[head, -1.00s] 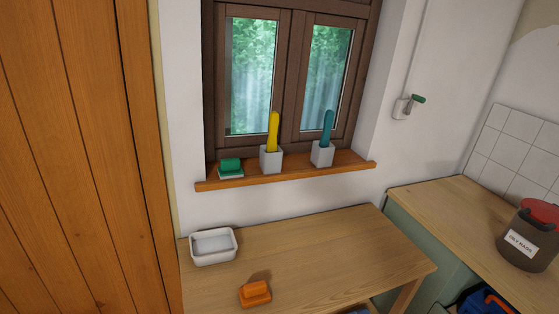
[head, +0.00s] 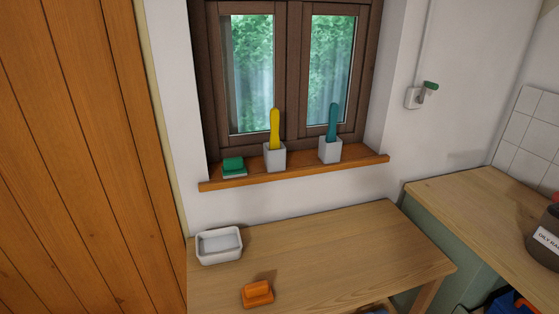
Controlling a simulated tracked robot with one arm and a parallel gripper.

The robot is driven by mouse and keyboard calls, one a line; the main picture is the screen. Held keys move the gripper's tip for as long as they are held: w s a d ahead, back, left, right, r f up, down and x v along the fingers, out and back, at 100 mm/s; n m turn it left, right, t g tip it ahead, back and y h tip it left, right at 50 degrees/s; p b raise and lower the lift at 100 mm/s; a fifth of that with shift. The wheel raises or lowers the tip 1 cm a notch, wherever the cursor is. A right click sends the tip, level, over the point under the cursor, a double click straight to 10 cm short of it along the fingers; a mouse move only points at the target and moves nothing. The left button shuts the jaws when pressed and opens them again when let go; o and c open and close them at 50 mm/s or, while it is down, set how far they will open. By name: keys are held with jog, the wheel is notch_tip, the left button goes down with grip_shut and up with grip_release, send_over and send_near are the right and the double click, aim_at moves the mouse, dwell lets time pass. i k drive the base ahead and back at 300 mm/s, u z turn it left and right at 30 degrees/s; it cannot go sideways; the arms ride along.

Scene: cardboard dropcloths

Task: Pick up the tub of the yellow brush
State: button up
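The yellow brush (head: 275,128) stands upright in a small light grey tub (head: 275,160) on the wooden windowsill (head: 300,174). Only its yellow handle shows above the rim. To its right, a similar grey tub (head: 330,152) holds a teal brush (head: 333,117), also upright. A green block-shaped item (head: 233,164) with a pale base sits on the sill to the left of the yellow brush's tub. My gripper does not show in the head view.
Below the sill is a wooden table (head: 330,245) with a white basin (head: 219,245) and an orange block-shaped item (head: 257,293). A counter (head: 480,200) with a dark labelled container (head: 545,240) stands right. A wooden panel wall (head: 80,150) fills the left.

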aim_at(274, 161)
jog(key=z, duration=0.65)
jog(key=i, duration=2.1)
jog(key=u, duration=0.6)
